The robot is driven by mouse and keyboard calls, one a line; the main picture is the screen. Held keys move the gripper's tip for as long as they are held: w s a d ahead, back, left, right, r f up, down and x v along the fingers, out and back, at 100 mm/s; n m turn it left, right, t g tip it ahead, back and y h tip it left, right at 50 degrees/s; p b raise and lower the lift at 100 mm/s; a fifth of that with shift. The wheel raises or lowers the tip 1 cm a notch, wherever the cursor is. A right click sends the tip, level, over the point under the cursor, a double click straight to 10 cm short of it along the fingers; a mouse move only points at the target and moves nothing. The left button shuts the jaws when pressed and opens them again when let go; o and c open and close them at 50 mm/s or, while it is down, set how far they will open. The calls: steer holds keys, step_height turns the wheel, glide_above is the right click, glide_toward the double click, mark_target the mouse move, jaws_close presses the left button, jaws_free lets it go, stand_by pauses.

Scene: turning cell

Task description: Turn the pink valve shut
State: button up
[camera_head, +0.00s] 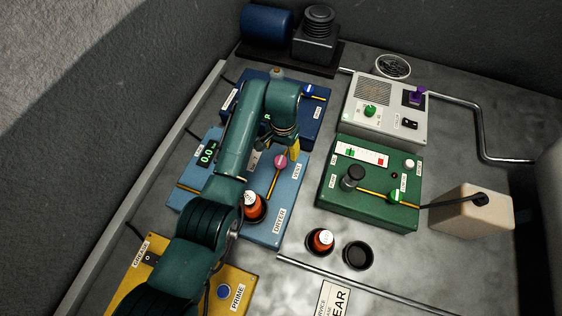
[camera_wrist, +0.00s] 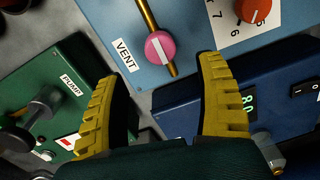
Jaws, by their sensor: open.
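In the wrist view, the pink valve (camera_wrist: 160,47) sits beside a VENT label, just beyond my fingertips. In the head view, my gripper (camera_head: 293,148) is close to the valve, and the arm hides part of the dryer box.
An orange knob (camera_wrist: 253,10) is on the dryer box near the valve. A dark blue box (camera_head: 305,118) with a blue valve (camera_head: 310,89) stands behind. A green box (camera_head: 375,205) stands to the right. An orange-red bottle (camera_head: 320,240) stands in front.

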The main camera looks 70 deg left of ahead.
mark_target(281, 160)
step_height(281, 160, down, 8)
steer(key=shift+a+f+b, duration=0.1)
steer(key=shift+a+b, duration=0.05)
steer(key=shift+b, duration=0.75)
steer(key=c, duration=1.2)
